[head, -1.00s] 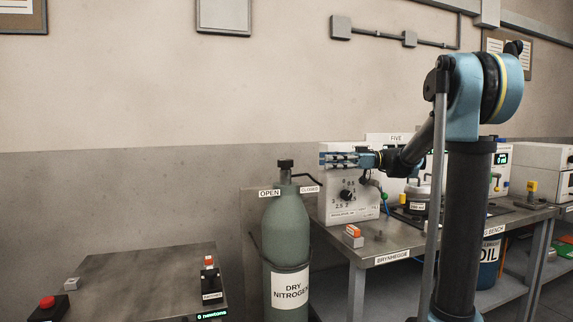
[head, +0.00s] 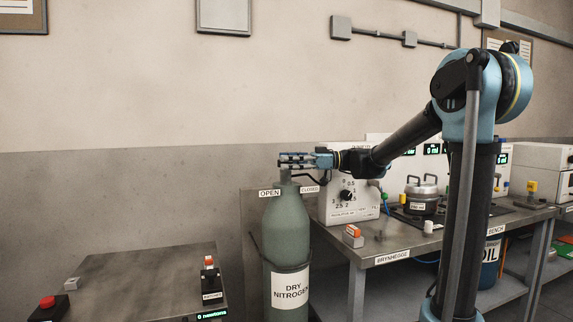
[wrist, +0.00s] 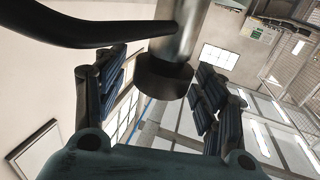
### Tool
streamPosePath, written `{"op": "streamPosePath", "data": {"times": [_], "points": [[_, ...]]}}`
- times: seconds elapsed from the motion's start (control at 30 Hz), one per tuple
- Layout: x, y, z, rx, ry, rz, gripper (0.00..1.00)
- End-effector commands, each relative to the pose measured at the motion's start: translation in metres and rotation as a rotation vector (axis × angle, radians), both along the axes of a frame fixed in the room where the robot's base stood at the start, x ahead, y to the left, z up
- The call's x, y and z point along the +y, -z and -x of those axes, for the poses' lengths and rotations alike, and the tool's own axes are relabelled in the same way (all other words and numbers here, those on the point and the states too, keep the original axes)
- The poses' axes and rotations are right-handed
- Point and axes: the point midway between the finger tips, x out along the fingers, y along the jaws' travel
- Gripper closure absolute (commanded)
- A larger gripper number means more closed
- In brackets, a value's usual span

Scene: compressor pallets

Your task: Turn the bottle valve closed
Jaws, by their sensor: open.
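The green gas bottle (head: 287,228), labelled DRY NITROGEN, stands upright beside the bench. Its valve (wrist: 178,45) shows in the wrist view as a grey metal stem with a dark round knob (wrist: 163,76). A black hose curves off the stem to the left. My gripper (head: 292,160) is level, at the top of the bottle. Its fingers are open, one on each side of the knob, with gaps visible in the wrist view. In the head view the fingers hide the knob. An OPEN label (head: 269,193) and a CLOSED label (head: 309,189) flank the bottle neck.
The bench (head: 405,243) on the right carries a white dial box (head: 349,205), a pot (head: 421,197) and an orange-topped block (head: 352,236). A low table (head: 140,275) at left holds a red button (head: 47,302). The wall space above the bottle is clear.

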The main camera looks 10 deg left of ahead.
Motion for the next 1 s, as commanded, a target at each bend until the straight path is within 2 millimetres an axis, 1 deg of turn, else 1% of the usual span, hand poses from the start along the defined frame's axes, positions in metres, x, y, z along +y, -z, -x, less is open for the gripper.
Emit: {"op": "streamPosePath", "data": {"times": [0.13,0.4,0.47,0.5,0.6,0.83,1.0], "points": [[0.0056,0.0,0.0017,0.0,0.0,0.0,0.36],[0.006,0.0,0.0017,0.0,0.001,0.0,0.36],[0.006,0.0,0.0017,0.0,0.001,0.0,0.49],[0.0059,0.0,0.0016,0.0,0.0,0.0,0.58],[0.0059,0.0,0.0016,0.0,0.001,0.0,0.79],[0.0057,-0.0001,0.0014,0.0,0.008,0.0,0.79],[0.0057,-0.0001,0.0016,0.0,0.049,0.0,0.79]]}}
